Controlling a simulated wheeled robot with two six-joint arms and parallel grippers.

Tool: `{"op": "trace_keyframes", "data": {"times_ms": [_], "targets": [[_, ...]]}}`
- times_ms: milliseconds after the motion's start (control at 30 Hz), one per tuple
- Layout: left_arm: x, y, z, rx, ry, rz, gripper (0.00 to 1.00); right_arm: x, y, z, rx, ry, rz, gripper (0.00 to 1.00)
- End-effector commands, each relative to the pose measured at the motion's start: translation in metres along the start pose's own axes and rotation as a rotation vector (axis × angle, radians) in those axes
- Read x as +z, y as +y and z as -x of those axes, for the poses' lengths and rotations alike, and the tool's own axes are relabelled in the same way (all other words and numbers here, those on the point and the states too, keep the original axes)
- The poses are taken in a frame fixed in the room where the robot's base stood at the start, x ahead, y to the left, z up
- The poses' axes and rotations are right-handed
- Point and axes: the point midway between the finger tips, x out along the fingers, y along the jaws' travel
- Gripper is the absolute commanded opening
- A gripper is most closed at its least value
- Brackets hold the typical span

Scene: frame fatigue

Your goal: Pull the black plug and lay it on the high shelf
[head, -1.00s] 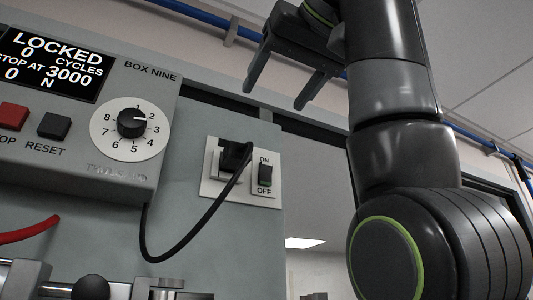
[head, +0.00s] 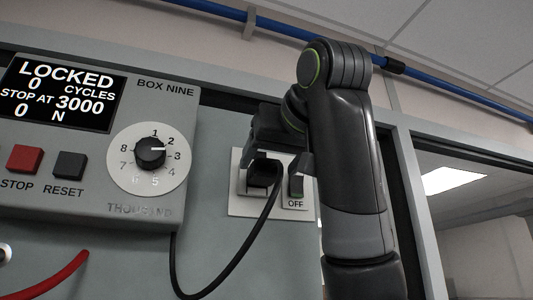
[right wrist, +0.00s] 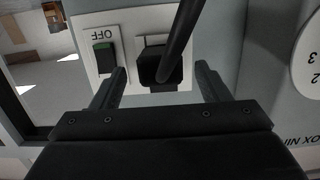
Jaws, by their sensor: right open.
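The black plug (head: 262,174) sits in the socket on a white wall plate (head: 236,205), with its black cord (head: 262,222) hanging down and curving left. In the right wrist view the plug (right wrist: 152,66) lies beyond and between my open fingers, with the cord crossing in front of it. My right gripper (head: 278,160) is open at the plate, its fingers on either side of the plug; it also shows in the right wrist view (right wrist: 162,80). I cannot tell whether the fingers touch the plug. My left gripper is not in view. I cannot make out the high shelf.
An ON/OFF switch (head: 296,187) sits just right of the plug, close to one finger; it also shows in the right wrist view (right wrist: 104,56). The control box (head: 185,105) with dial (head: 150,152) and red STOP button (head: 25,159) is at left. A blue pipe (head: 220,10) runs above.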

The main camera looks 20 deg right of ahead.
Motion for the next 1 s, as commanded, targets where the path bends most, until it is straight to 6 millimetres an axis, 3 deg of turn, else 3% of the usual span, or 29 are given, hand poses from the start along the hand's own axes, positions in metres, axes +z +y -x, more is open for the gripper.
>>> {"op": "trace_keyframes", "data": {"times_ms": [33,300,633,1000], "targets": [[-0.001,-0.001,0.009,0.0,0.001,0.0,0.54,-0.004,0.0,-0.006,0.0,-0.002,0.001,0.69],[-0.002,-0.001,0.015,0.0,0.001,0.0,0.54,-0.001,-0.001,-0.031,-0.001,0.0,0.001,0.69],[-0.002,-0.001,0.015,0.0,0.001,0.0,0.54,0.0,0.0,-0.033,-0.001,0.001,0.001,0.68],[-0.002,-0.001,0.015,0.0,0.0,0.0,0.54,0.0,0.0,-0.033,0.0,0.001,0.001,0.2]]}}
